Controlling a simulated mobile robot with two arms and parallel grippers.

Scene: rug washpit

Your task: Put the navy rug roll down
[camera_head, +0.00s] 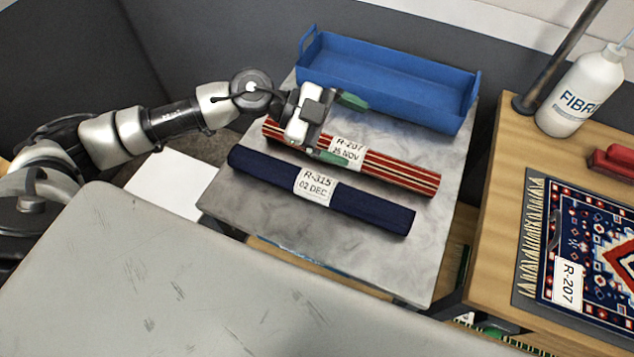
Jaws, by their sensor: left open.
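The navy rug roll (360,208) lies on the grey metal table top (405,275), with a white label reading R-315, 02 DEC around its middle. A red striped rug roll (400,175) with a label reading R-207, 25 NOV lies behind it, roughly parallel. My left gripper (345,130) is open, its green fingertips apart. It is over the red roll and hides part of it; I cannot tell whether it touches that roll. It is clear of the navy roll. My right gripper is not in view.
An empty blue tray (385,100) stands at the back of the metal table. On the right, a wooden table (490,225) holds a white bottle (582,90), a red object (612,162) and a patterned rug (590,255). A light grey surface (180,285) fills the front left.

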